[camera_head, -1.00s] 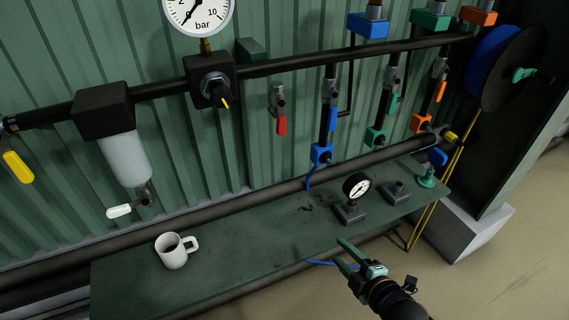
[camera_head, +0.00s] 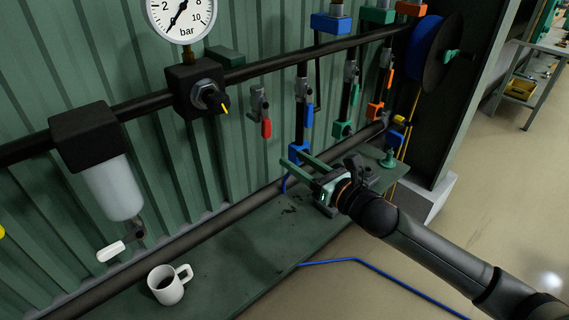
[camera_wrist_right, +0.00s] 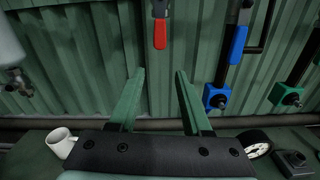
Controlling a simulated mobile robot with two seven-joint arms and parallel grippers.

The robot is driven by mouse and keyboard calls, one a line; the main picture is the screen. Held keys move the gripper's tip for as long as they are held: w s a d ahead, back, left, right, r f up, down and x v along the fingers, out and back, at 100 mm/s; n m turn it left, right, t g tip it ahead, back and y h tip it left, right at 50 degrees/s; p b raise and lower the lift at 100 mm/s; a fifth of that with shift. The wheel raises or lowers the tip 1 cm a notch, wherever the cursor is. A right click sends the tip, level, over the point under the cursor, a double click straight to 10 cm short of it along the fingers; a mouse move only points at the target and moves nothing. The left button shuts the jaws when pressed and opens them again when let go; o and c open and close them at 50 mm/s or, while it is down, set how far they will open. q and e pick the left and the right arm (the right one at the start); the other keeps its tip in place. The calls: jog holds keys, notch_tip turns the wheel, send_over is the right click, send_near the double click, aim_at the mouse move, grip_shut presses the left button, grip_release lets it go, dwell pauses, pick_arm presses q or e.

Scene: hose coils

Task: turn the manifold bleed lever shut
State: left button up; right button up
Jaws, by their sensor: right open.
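A lever with a red handle (camera_head: 266,128) hangs straight down from a small grey valve (camera_head: 258,103) on the green corrugated wall, below the black manifold pipe (camera_head: 285,66). In the right wrist view the red handle (camera_wrist_right: 160,34) is ahead of and above the fingertips, roughly centred between them. I cannot tell from the frames whether this is the bleed lever. My right gripper (camera_head: 292,157) is above the green shelf, its two green fingers pointing at the wall. In the wrist view the gripper (camera_wrist_right: 159,74) is open and empty, apart from the red handle. My left gripper is out of view.
Blue (camera_head: 308,115), green and orange-handled valves are right of the red lever. A black regulator (camera_head: 195,92) with a gauge (camera_head: 182,17) and a filter (camera_head: 112,188) with a white lever (camera_head: 110,251) are left. A white mug (camera_head: 168,286) stands on the shelf (camera_head: 235,238).

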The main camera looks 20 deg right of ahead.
aim_at(266, 120)
jog(key=w+a+n+b, duration=0.1)
jog(key=w+a, duration=0.2)
jog(key=w, duration=0.5)
jog(key=shift+w+r, duration=0.35)
jog(key=shift+r, duration=0.05)
dwell(0.5)
jog(key=shift+c, duration=0.4)
grip_shut()
